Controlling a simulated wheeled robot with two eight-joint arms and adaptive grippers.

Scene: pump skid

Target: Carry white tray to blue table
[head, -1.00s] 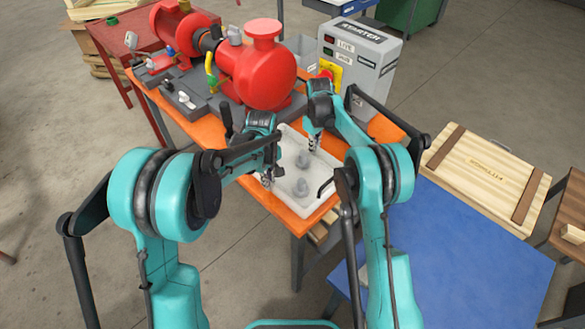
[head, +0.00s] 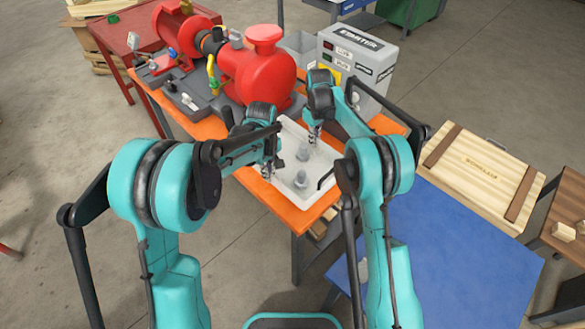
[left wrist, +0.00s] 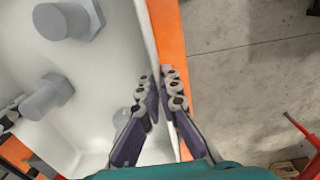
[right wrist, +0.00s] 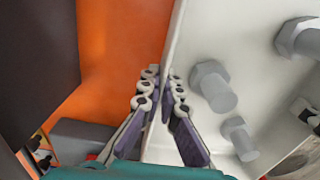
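The white tray (head: 318,158) is over the near part of the orange table (head: 292,217), with grey bolts (head: 301,178) in it. My left gripper (head: 269,170) is at its left wall; in the left wrist view the fingers (left wrist: 160,82) are closed around the wall (left wrist: 146,40). My right gripper (head: 315,138) is at its far right wall; in the right wrist view the fingers (right wrist: 163,82) pinch that wall (right wrist: 178,45). Whether the tray's underside touches the orange table is hard to tell.
A red pump (head: 258,75) and a grey starter box (head: 355,55) stand behind the tray. A wooden crate lid (head: 480,178) lies beyond the blue table, and a brown table (head: 565,215) with small wood blocks stands at right. Concrete floor is open at left.

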